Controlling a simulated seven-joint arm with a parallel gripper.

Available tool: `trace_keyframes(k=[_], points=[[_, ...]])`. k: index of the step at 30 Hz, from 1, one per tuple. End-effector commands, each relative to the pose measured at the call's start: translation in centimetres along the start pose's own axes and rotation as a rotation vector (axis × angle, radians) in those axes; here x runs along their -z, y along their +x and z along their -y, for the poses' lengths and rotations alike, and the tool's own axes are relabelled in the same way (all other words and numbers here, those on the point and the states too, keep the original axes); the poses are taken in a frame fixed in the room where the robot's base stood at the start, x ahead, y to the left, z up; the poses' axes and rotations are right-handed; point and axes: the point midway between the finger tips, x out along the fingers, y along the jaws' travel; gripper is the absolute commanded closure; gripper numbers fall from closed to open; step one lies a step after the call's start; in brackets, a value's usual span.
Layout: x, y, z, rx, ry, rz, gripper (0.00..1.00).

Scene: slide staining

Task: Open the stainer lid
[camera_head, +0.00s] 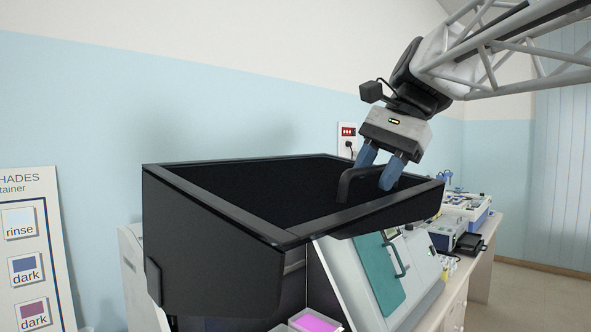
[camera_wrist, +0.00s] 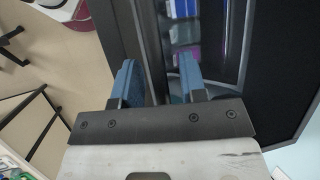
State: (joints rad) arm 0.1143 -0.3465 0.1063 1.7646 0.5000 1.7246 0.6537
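The stainer lid (camera_head: 215,240) is a large dark hood with a framed, near-black top panel, at the middle of the head view. A dark arched handle (camera_head: 345,184) stands on its frame near the right edge. My gripper (camera_head: 380,180) points down at this handle with two blue fingers. In the wrist view my gripper (camera_wrist: 156,72) has its fingers well apart, with a dark bar (camera_wrist: 150,45) running between them. I see no clear contact with either finger. The fingertips partly hide the handle in the head view.
A pink-filled tray (camera_head: 317,321) shows below the lid's edge. A pale device with a teal panel (camera_head: 377,268) stands close on the right. Farther right, the bench holds more lab equipment (camera_head: 466,210). A sign with coloured squares (camera_head: 30,255) is on the left. Open air surrounds the gripper above the lid.

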Motion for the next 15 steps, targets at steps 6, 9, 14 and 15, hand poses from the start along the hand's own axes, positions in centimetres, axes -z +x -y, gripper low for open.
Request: trace_keyframes(k=[6, 9, 14, 15], points=[[0.0, -0.1, 0.0, 0.0, 0.0, 0.0, 0.61], [0.0, -0.4, 0.0, 0.0, 0.0, -0.001, 0.61], [0.0, -1.5, 0.0, 0.001, 0.001, -0.001, 0.61], [0.0, -1.9, 0.0, 0.001, 0.001, -0.002, 0.61]])
